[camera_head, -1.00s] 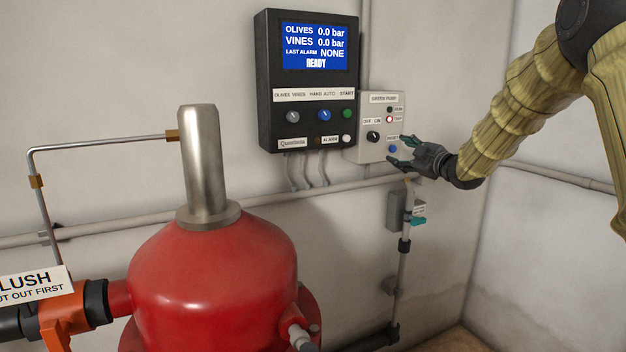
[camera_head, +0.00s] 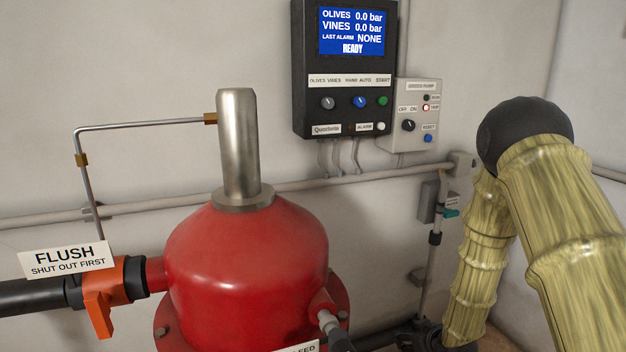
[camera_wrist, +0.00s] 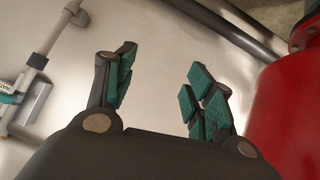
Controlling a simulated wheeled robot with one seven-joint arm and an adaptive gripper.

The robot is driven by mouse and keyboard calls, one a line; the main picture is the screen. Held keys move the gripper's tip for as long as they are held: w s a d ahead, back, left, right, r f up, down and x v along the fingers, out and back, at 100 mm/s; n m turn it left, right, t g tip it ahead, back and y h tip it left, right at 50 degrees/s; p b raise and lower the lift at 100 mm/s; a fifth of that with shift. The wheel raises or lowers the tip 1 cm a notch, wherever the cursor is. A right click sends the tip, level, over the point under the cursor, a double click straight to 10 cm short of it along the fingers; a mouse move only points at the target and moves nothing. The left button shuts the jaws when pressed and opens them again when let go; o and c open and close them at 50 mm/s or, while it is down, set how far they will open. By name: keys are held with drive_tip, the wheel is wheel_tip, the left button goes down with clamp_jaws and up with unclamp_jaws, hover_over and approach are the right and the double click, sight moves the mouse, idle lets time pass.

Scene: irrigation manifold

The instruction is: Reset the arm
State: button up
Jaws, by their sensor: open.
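My arm (camera_head: 550,210) is folded at the right of the head view, its elbow high and its forearm hanging down. My gripper shows in the wrist view (camera_wrist: 158,92), open and empty, with a clear gap between its green-padded fingers. In the head view the fingers are hidden or out of frame; only the dark wrist shows at the bottom edge.
A red tank (camera_head: 245,260) with a steel neck stands left of my arm; it also shows at the right of the wrist view (camera_wrist: 290,120). A black control panel (camera_head: 345,105) reads READY. An orange valve handle (camera_head: 99,312) juts out at left. Pipes run along the wall.

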drive_tip(key=s+a+f+m+g, duration=0.1)
drive_tip(key=s+f+m+g, duration=0.1)
drive_tip(key=s+f, duration=0.65)
drive_tip(key=s+a+f+m+g, duration=0.15)
drive_tip(key=s+f, duration=0.45)
drive_tip(key=s, duration=0.6)
drive_tip(key=s+a+f+m+g+h, duration=0.1)
drive_tip(key=s+f+g, duration=0.1)
drive_tip(key=s, duration=1.1)
drive_tip(key=s+a+f+m+g+h, duration=0.1)
drive_tip(key=s+f+g, duration=0.2)
drive_tip(key=s, duration=0.9)
drive_tip(key=shift+s+a+g, duration=0.15)
drive_tip(key=shift+s+g, duration=0.25)
drive_tip(key=shift+g, duration=0.15)
